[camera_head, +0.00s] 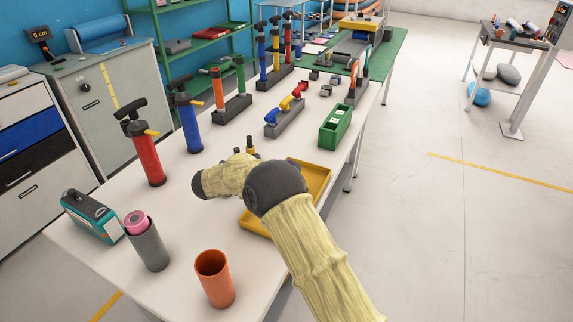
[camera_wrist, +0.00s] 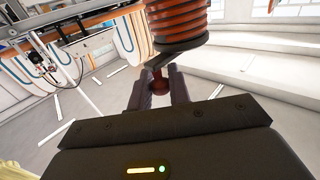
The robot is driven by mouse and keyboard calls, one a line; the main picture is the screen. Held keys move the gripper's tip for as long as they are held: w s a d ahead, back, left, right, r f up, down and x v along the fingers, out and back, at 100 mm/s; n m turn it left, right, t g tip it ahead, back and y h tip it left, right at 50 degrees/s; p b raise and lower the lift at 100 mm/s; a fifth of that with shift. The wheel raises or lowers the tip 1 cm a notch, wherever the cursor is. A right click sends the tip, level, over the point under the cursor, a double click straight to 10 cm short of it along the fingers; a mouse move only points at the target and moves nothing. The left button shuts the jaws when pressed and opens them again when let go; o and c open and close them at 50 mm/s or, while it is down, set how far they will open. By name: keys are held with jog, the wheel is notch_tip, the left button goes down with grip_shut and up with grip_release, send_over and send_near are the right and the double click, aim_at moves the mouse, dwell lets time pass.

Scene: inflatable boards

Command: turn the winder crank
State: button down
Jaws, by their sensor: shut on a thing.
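The winder (camera_wrist: 178,18) shows at the top of the wrist view as a drum wound with orange-red hose or cord. Its dark crank arm (camera_wrist: 175,52) slants below the drum, with a small red-brown handle (camera_wrist: 158,84) at its lower left end. My gripper (camera_wrist: 159,92) has its two dark fingers on either side of this handle and is shut on it. The fingers partly hide the handle's lower part. I do not make out the winder or my fingertips in the head view, where my sleeved arm crosses the front of the workbench.
The workbench (camera_head: 185,222) carries a red pump (camera_head: 147,155), a blue pump (camera_head: 189,122), an orange cup (camera_head: 215,278), a grey tube (camera_head: 150,250), a teal device (camera_head: 92,216), a yellow tray (camera_head: 316,182) beside my arm and a green box (camera_head: 335,126). Open floor (camera_head: 450,215) lies right.

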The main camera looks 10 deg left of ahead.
jog(key=shift+a+m+g+h, duration=0.15)
jog(key=shift+m+g+h, duration=0.2)
jog(key=shift+g, duration=0.25)
dwell(0.3)
dwell(0.9)
jog(key=c, duration=1.3)
grip_release()
jog(key=shift+c, duration=0.2)
jog(key=shift+a, duration=0.1)
jog(key=v, duration=1.2)
jog(key=shift+w+r, duration=0.1)
